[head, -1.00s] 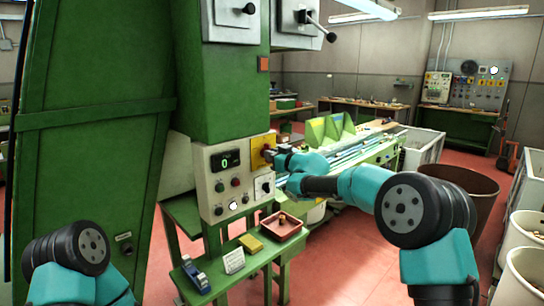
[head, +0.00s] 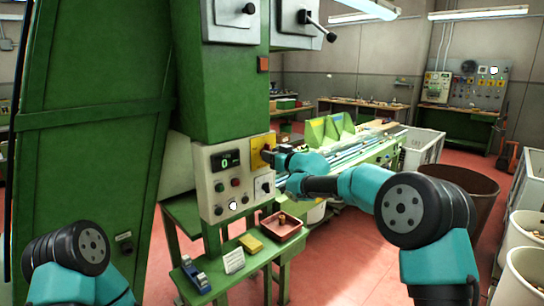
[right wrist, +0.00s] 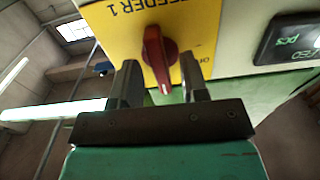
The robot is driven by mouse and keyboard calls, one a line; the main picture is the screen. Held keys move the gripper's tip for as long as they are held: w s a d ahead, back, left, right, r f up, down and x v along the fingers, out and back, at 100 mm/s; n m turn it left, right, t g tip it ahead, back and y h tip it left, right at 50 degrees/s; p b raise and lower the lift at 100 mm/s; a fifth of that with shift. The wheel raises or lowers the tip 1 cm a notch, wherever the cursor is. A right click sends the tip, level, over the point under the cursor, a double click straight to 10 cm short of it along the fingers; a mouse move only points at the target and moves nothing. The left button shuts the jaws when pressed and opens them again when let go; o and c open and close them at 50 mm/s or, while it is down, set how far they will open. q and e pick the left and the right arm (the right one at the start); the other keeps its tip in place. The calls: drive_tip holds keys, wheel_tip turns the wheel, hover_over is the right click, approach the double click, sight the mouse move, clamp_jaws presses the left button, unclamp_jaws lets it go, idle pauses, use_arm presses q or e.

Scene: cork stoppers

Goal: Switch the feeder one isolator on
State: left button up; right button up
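The feeder one isolator is a red rotary knob (right wrist: 160,58) on a yellow plate (right wrist: 200,20) marked FEEDER 1, seen close up in the right wrist view. The plate also shows in the head view (head: 257,145) on the right side of the control box. My right gripper (right wrist: 160,72) has its two dark fingers on either side of the knob, with small gaps, so it looks open and not clamped. In the head view my right gripper (head: 270,154) is at the plate and hides most of the knob. My left gripper is out of view.
The pale control box (head: 225,180) carries a lit display, buttons and a black selector (head: 264,186) just below my right gripper. A green bench (head: 232,284) below holds a red tray (head: 283,227), a yellow block and a small card. Green machine housing fills the left.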

drive_tip(key=v, duration=1.7)
drive_tip(key=shift+s, duration=0.2)
drive_tip(key=shift+d, duration=0.15)
drive_tip(key=s+d+f+m+g+h, duration=0.1)
drive_tip(key=s+f+m+g+h, duration=0.15)
drive_tip(key=f, duration=1.05)
drive_tip(key=s+d+f+m+g+h, duration=0.1)
drive_tip(key=s+d+f+m, duration=0.15)
drive_tip(key=f, duration=0.95)
drive_tip(key=s+f+m+g+h, duration=0.15)
drive_tip(key=s+f, duration=0.25)
drive_tip(key=f, duration=0.9)
drive_tip(key=s+d+f+m+g+h, duration=0.1)
drive_tip(key=s+f+g, duration=0.3)
drive_tip(key=s+f, duration=0.5)
drive_tip(key=s+d+f+m+g+h, duration=0.1)
drive_tip(key=s+f+g, duration=0.3)
drive_tip(key=s+f, duration=0.5)
drive_tip(key=s+m, duration=0.1)
drive_tip(key=s, duration=0.8)
drive_tip(key=shift+f+h, duration=0.4)
